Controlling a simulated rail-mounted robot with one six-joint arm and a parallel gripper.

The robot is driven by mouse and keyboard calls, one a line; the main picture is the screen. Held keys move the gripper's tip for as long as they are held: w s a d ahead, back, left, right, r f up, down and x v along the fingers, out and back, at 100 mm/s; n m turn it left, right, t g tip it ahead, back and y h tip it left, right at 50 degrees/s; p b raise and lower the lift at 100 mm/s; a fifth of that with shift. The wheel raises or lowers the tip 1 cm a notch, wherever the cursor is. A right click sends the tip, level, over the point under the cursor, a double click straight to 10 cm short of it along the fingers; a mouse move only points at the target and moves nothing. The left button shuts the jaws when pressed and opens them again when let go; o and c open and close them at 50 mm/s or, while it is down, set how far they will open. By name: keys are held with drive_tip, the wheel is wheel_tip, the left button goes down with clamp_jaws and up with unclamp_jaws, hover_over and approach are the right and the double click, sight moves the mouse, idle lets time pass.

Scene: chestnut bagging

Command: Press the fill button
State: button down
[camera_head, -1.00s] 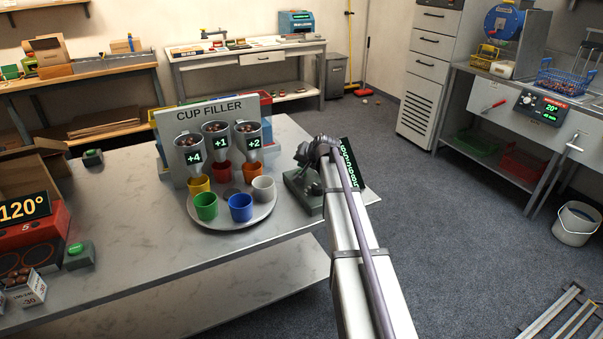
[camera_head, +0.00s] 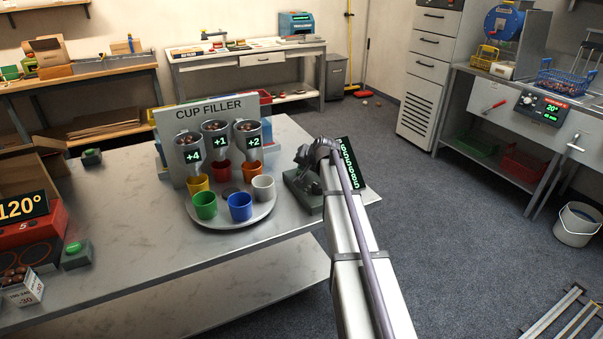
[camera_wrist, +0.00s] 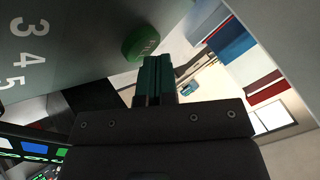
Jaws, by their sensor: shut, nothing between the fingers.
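The cup filler (camera_head: 215,120) stands on the metal table, with hoppers marked +4, +1 and +2. Below them, a round tray (camera_head: 232,221) carries several coloured cups. In the wrist view, a round green button (camera_wrist: 141,42) with faint lettering sits on a grey-green panel (camera_wrist: 60,45) with the numbers 3, 4, 5. My gripper (camera_wrist: 156,60) is shut and empty, its dark green fingertips close beside the button's lower right edge. I cannot tell whether they touch it. In the head view my gripper (camera_head: 303,160) is over the grey-green box (camera_head: 306,196) right of the tray, and my arm hides part of that box.
A dark display with green characters (camera_head: 349,165) stands right behind my wrist. Other green-topped button boxes stand at the left (camera_head: 76,254) and back left (camera_head: 92,157) of the table. The table front (camera_head: 190,270) is clear.

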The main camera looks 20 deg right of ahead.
drive_tip(key=shift+f, duration=0.1)
idle(0.4)
drive_tip(key=shift+r+p, duration=0.75)
drive_tip(key=shift+r, duration=0.05)
wheel_tip(320, 180, up, 5)
drive_tip(key=p, duration=0.5)
idle(0.4)
